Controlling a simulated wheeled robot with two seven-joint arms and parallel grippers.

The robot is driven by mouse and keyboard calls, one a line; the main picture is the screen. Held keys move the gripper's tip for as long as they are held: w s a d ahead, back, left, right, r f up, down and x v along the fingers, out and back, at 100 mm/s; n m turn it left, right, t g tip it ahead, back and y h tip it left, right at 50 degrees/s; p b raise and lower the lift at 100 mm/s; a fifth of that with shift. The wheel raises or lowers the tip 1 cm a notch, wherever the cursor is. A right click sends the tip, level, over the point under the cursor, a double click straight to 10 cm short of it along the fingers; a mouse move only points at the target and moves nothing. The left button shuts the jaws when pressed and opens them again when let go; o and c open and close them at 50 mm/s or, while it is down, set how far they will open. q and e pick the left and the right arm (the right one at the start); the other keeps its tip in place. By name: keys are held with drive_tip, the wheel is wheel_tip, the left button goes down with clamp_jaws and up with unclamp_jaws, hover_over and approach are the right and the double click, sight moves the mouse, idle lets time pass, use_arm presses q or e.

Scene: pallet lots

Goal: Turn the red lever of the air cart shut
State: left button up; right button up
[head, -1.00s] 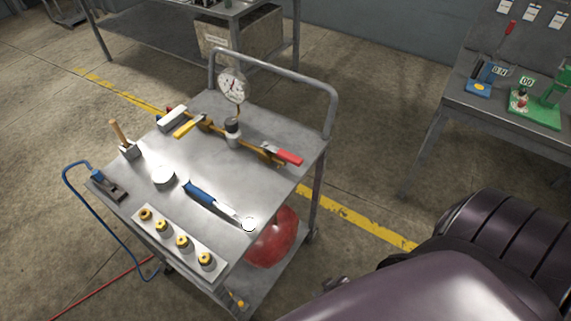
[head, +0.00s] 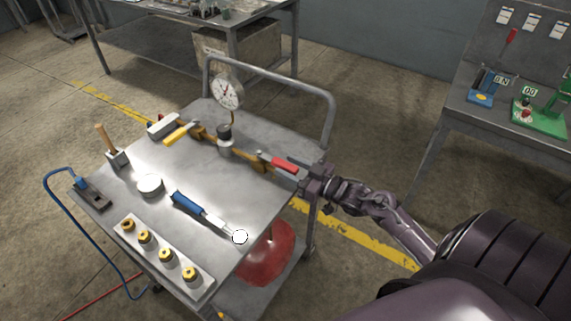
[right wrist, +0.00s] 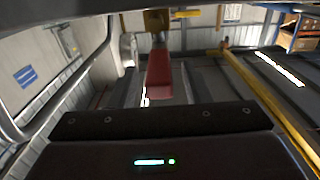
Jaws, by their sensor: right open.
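The red lever (head: 285,166) is on the right end of the brass pipe run on top of the air cart (head: 215,180). It points right, roughly along the pipe, and also shows in the right wrist view (right wrist: 159,76), straight ahead of the palm. My right gripper (head: 303,179) is open at the cart's right edge, close to the lever's free end. No grip on the lever shows, and I cannot tell whether they touch. My left gripper is not in view.
A gauge (head: 227,92) stands above the pipe, with a yellow lever (head: 180,134) to its left. The cart's tubular handle (head: 331,112) rises just behind my right gripper. A blue-handled tool (head: 187,202) and a block with brass fittings (head: 155,252) lie nearer.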

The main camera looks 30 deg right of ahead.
drive_tip(key=shift+x, duration=0.8)
clamp_jaws()
